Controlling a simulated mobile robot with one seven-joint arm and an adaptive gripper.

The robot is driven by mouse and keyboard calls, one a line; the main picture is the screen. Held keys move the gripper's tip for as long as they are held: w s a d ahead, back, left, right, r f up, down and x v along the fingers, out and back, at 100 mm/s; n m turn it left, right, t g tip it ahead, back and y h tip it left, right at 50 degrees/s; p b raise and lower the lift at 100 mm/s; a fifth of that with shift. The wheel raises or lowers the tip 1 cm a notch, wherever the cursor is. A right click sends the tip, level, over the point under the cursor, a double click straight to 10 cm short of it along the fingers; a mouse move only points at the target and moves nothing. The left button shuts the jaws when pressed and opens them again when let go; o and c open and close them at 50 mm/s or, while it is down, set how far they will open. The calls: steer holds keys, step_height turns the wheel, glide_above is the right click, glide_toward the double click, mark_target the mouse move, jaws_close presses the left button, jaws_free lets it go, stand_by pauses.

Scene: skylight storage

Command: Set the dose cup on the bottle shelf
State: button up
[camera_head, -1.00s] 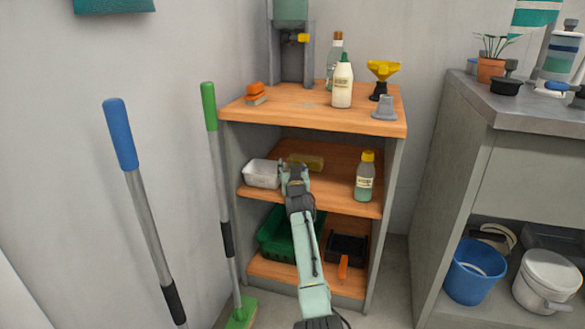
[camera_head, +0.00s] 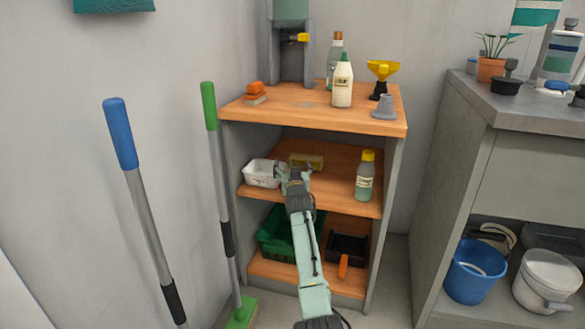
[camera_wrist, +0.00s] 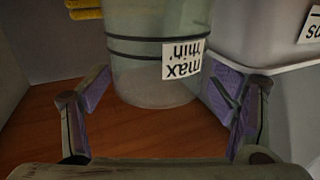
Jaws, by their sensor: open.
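The dose cup (camera_wrist: 152,75), clear with dark rings and a "max min" label, is between my gripper's fingers in the wrist view. My gripper (camera_wrist: 165,112) is open, one purple-padded finger on each side; I cannot tell whether either touches it. In the head view my gripper (camera_head: 288,172) is at the middle shelf (camera_head: 332,188), beside a white tub (camera_head: 260,174); the cup is hard to make out there. The shelf unit's wooden top (camera_head: 300,115) holds a white bottle (camera_head: 343,82) and a clear bottle (camera_head: 334,60). A yellow-capped bottle (camera_head: 365,178) stands on the middle shelf.
The white tub (camera_wrist: 285,50) is close to my right finger in the wrist view. A yellow block (camera_head: 306,161) lies behind my gripper. The top's front middle is clear.

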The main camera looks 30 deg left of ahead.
steer(key=shift+s+d+p, duration=0.1)
steer(key=shift+s+p, duration=0.05)
steer(key=shift+p, duration=0.2)
steer(key=shift+p+v, duration=1.2)
steer(key=shift+p, duration=0.3)
steer(key=shift+p+v, duration=2.6)
steer(key=shift+p, duration=0.05)
steer(key=shift+f, duration=0.1)
steer(key=v, duration=0.7)
steer(key=shift+s+d, duration=0.15)
steer(key=shift+s, duration=0.1)
